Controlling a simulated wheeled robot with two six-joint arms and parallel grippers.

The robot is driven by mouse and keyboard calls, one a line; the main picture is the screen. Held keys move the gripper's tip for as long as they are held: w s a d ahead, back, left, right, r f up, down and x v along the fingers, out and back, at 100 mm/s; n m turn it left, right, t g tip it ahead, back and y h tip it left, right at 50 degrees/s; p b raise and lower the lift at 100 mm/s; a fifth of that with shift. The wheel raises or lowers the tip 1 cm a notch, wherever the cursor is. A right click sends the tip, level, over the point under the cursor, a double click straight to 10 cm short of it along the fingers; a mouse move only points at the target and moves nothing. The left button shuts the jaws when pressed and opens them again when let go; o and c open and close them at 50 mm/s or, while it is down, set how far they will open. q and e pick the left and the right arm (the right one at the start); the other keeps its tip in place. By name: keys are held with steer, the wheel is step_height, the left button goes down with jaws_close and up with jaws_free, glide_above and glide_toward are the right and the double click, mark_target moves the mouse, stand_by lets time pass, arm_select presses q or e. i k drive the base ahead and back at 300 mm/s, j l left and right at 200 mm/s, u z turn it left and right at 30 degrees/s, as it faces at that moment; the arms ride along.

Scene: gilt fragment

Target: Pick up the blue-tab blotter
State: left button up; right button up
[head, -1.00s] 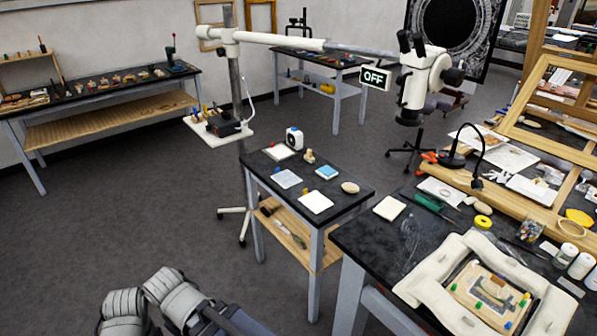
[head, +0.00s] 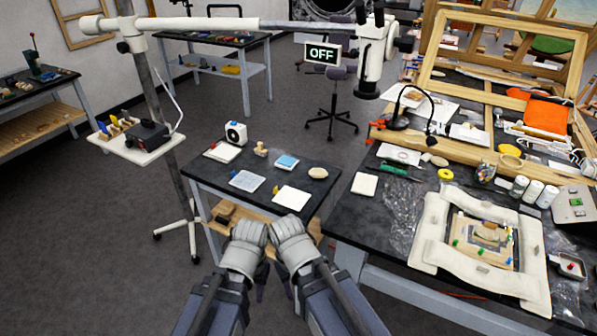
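The small black-topped table (head: 325,196) carries several flat pads. A pale grey-blue pad (head: 248,180) lies at its front left, with a small blue spot at its upper left edge that looks like the blue tab. A white pad (head: 292,196) with a yellow tab lies right of it. Another white pad (head: 222,152) with a red tab lies behind it. Both my arms are folded at the lower middle, in front of the table and apart from the pads. My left gripper (head: 262,282) shows only as a dark, partly hidden piece; my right gripper is mostly hidden. Their openings are unclear.
A blue block (head: 286,162), an oval pale piece (head: 318,173), a wooden knob (head: 261,149) and a white device (head: 236,133) share the table. A stand with a tray (head: 135,147) is at left. The larger workbench (head: 345,222) is close at right.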

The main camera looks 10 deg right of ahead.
mark_target(249, 181)
steer(key=i+j+z, duration=0.1)
steer(key=j+z, duration=0.9)
steer(key=j, duration=0.15)
steer(key=i+j, duration=0.1)
steer(key=i, duration=0.4)
